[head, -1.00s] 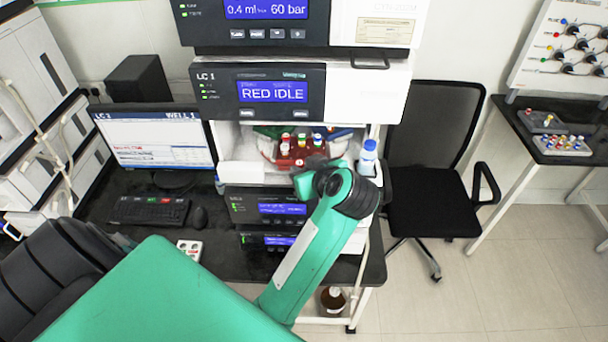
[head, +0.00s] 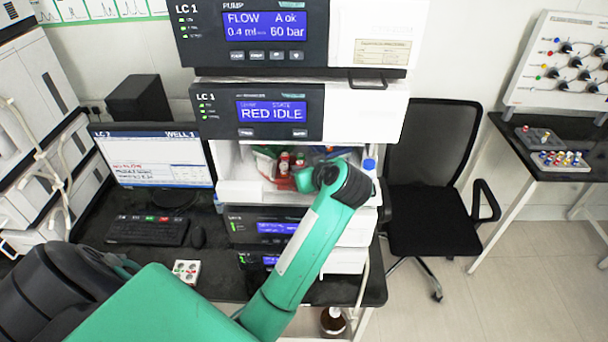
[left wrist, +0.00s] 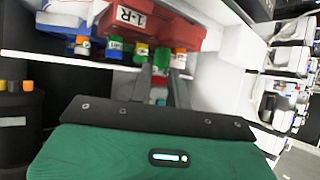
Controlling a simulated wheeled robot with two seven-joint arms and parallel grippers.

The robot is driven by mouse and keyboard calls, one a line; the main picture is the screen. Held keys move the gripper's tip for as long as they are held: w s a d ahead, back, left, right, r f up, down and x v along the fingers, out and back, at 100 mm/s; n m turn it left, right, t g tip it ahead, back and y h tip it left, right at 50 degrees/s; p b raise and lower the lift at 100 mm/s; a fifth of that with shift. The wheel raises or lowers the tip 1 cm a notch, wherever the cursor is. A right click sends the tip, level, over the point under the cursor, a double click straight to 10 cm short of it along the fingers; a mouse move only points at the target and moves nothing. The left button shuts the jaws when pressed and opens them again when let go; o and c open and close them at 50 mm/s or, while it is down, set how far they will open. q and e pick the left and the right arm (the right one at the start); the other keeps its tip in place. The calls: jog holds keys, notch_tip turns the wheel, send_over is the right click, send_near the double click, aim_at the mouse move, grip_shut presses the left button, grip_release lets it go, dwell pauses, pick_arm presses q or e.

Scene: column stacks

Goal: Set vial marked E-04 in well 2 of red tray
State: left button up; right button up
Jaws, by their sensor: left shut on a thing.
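My left gripper (left wrist: 162,82) is shut on a vial (left wrist: 160,94) with green and red on it, in the left wrist view. Its label is too small to read. The red tray (left wrist: 187,30), marked 1-R upside down, is just beyond the fingertips, with several capped vials along its near side. I cannot tell whether the held vial touches the tray. In the head view, the left gripper (head: 303,178) is inside the open bay, partly hidden by my wrist. A red-capped vial (head: 284,164) shows beside it. My right gripper is not in view.
The bay is framed by a white shelf edge (left wrist: 75,61) and the LC 1 unit (head: 268,113) above, reading RED IDLE. A blue-capped bottle (head: 368,170) stands at the bay's right side. A white vial block (head: 187,271) lies on the desk at left.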

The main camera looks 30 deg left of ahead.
pick_arm(q)
jog(key=shift+w+a, duration=0.2)
jog(key=shift+w, duration=0.1)
jog(key=shift+w+a, duration=0.2)
jog(key=shift+w, duration=0.25)
dwell(0.8)
jog(key=shift+f, duration=0.2)
dwell(0.4)
jog(key=shift+f, duration=0.85)
dwell(0.4)
jog(key=o, duration=0.8)
jog(key=shift+o, duration=0.2)
jog(key=shift+d, duration=0.1)
